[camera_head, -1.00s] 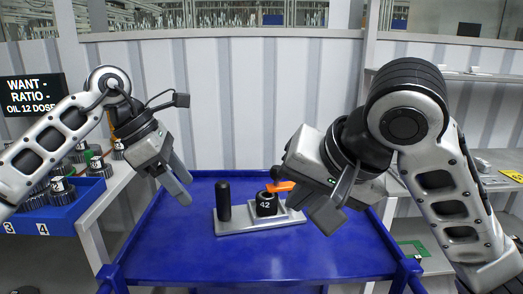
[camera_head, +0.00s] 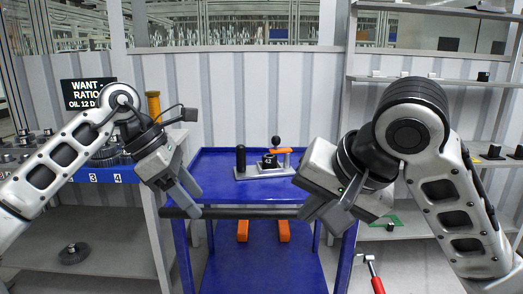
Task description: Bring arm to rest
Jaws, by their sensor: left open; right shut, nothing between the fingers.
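My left arm comes in from the left, bent. Its gripper (camera_head: 192,202) points down and right, open and empty, with its fingertips in front of the blue cart's left edge. My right arm is bent at the right. Its gripper (camera_head: 328,216) points down and left in front of the cart's right side, shut with nothing visible in it. Both grippers appear clear of the things on the cart. On the blue cart (camera_head: 222,168) a grey plate (camera_head: 246,175) carries a black cylinder (camera_head: 241,158), a black numbered block (camera_head: 269,161) and an orange lever (camera_head: 285,151).
A lower blue shelf holds two orange pieces (camera_head: 243,230). A red-handled tool (camera_head: 374,275) is at the lower right. Shelves with parts stand left and right. A dark screen (camera_head: 88,93) hangs at left. A dark disc (camera_head: 75,253) lies on the lower left shelf.

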